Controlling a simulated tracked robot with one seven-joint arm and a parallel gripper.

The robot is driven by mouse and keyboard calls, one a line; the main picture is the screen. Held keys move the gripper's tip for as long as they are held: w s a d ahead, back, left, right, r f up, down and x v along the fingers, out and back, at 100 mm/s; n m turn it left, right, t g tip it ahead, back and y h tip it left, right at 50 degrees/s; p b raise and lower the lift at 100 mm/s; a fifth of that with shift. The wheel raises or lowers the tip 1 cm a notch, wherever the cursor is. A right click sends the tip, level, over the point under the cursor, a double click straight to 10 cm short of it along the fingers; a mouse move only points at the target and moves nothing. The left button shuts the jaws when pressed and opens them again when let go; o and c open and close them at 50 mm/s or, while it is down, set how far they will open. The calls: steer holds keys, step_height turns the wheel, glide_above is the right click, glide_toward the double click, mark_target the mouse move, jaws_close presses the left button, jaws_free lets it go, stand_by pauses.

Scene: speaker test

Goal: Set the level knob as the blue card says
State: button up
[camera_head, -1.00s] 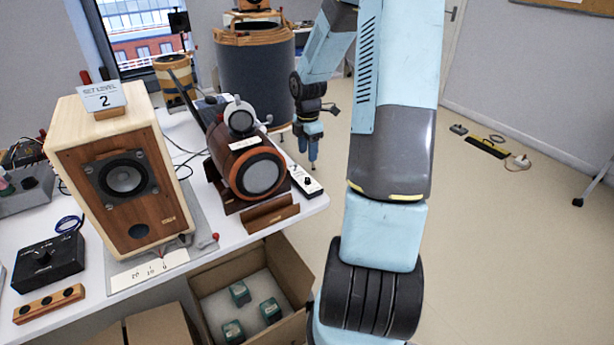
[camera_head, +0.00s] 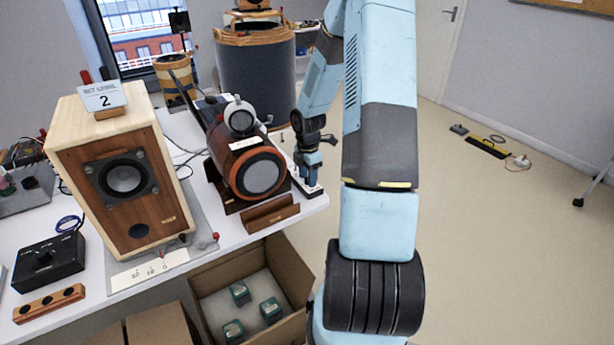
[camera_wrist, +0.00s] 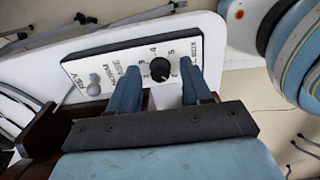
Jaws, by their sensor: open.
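The blue card (camera_head: 103,97) stands on top of the wooden speaker and reads "SET LEVEL 2", its top line blurred now. The level knob (camera_wrist: 161,68) is round and black, on a white panel (camera_wrist: 84,68) with numbers around it. The number its white mark faces is too small to tell. My gripper (camera_wrist: 160,72) is open, one blue finger on each side of the knob. I cannot tell whether the fingers touch it. In the head view my gripper (camera_head: 309,180) is at the panel box beside the brown cylinder, hiding most of the box.
A metal toggle switch (camera_wrist: 94,85) sits left of the knob on the panel. The brown cylinder (camera_head: 252,170) lies close left of my gripper. The wooden speaker (camera_head: 125,180) stands farther left. An open carton (camera_head: 285,260) is below the table edge.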

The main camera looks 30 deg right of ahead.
steer(key=shift+c, duration=0.3)
jaws_close()
steer(key=shift+a, duration=0.25)
steer(key=shift+d, duration=0.2)
